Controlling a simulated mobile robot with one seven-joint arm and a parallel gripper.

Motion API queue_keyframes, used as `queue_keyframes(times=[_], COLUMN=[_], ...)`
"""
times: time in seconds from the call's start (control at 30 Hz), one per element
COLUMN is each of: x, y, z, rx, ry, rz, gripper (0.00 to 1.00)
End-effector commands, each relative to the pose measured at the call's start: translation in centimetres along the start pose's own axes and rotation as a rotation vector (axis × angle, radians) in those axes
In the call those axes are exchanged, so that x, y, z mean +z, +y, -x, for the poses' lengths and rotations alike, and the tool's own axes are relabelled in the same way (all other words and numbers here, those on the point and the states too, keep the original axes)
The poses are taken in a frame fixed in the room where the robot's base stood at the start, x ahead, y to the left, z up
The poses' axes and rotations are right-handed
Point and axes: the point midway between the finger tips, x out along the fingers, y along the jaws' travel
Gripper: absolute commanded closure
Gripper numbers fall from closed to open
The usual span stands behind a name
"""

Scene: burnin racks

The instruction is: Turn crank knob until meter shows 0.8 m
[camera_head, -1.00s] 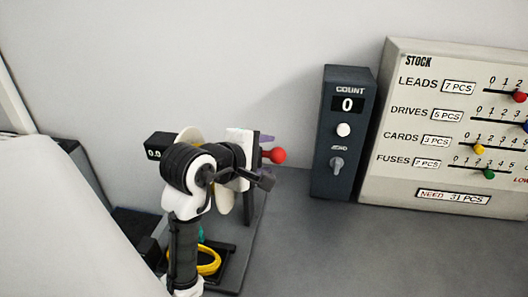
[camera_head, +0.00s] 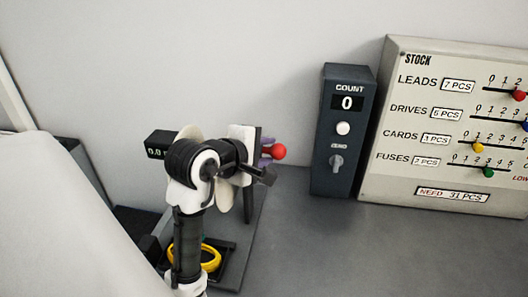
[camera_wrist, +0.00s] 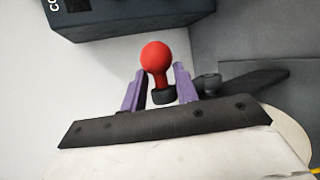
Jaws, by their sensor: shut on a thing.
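The red crank knob (camera_head: 278,152) sticks out to the right of my gripper in the head view. In the wrist view the red knob (camera_wrist: 156,58) stands between the two purple fingers of my gripper (camera_wrist: 158,84), which is shut on it. A dark grey crank arm (camera_wrist: 250,83) shows to the right of the fingers. The meter (camera_head: 160,144) is a small black display behind my wrist. Its reading starts with "0.0"; the rest is partly hidden. A yellow coil (camera_head: 210,262) lies low on the crank's stand, partly covered by my arm.
A dark COUNT box (camera_head: 340,180) showing 0, with a white button and a grey switch, stands right of the knob. A cream STOCK board (camera_head: 400,190) with coloured sliders stands at far right. The grey bench (camera_head: 310,250) is clear in front of them.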

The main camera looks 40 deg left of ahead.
Motion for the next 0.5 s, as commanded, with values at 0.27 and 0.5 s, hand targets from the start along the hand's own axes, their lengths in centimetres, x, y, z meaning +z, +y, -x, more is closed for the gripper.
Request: queue_keyframes(times=[0.27, 0.5], x=[-0.7, -0.7], y=[0.2, 0.2], z=[-1.6, -1.6], rx=[-0.005, -0.006], ry=[-0.001, 0.0], rz=[0.003, 0.003], gripper=[0.92, 0.92])
